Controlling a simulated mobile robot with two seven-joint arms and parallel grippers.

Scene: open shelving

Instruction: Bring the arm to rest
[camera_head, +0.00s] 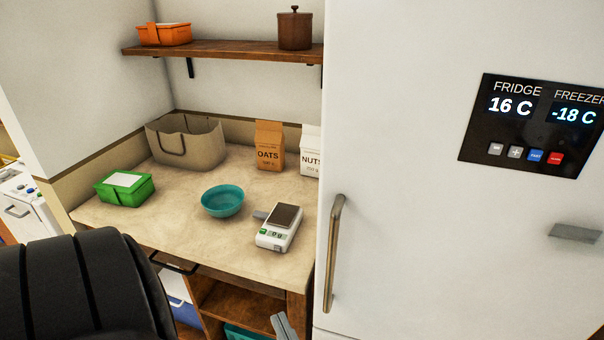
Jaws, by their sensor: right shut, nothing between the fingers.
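The tip of my right gripper (284,327) shows as a small grey piece at the bottom edge, in front of the open shelf under the counter. It is shut and nothing shows in it. The rest of that gripper is cut off by the frame. A large black link of my own arm fills the lower left corner. My left gripper is not in view.
The counter (170,215) holds a green box (125,190), a fabric basket (190,145), a teal bowl (222,201), a scale (279,228) and oats and nuts cartons. A white fridge (410,200) with a vertical handle (333,255) stands on the right.

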